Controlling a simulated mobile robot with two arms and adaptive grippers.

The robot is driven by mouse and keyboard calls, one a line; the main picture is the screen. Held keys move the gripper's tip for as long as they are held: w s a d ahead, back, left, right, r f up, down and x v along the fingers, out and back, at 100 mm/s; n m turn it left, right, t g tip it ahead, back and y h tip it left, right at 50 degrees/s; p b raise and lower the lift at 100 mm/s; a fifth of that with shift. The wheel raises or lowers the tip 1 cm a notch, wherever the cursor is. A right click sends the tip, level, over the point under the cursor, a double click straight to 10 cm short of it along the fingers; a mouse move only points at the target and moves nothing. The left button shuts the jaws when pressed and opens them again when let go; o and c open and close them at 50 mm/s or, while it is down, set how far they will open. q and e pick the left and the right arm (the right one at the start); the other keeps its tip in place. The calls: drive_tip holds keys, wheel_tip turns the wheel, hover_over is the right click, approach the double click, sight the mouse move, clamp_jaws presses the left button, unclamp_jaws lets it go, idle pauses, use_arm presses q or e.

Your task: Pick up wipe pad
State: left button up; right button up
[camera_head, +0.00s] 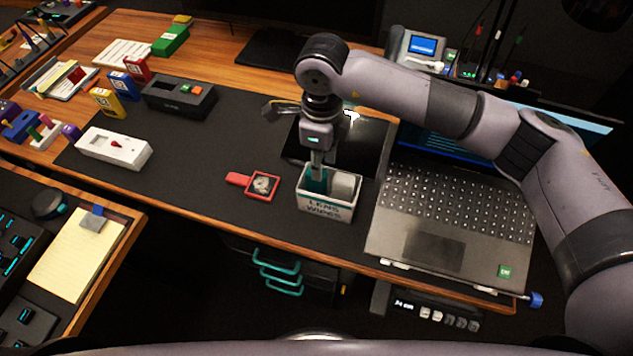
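An open white box lettered "LENS WIPES" (325,209) stands on the dark desk mat near the desk's front edge. A teal wipe pad (315,181) stands upright in its left part. A pale grey-white piece (344,185) fills the right part. My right gripper (317,168) points straight down over the left part of the box, its fingertips at the top of the teal pad. The fingers look close together, but whether they grip the pad is too small to tell. My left gripper is not in view.
An open laptop (440,215) lies close to the right of the box. A red-framed piece with a round face (262,185) lies to the left. A white box with a red knob (114,147) and a dark button box (178,97) are farther left. The mat between is clear.

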sight(317, 186)
drive_tip(key=f, duration=0.2)
drive_tip(key=f+p, duration=0.1)
drive_tip(key=shift+a+f, duration=0.35)
drive_tip(key=shift+a, duration=0.05)
drive_tip(key=shift+f, duration=0.65)
drive_tip(key=shift+c, duration=0.4)
drive_tip(key=c, duration=0.4)
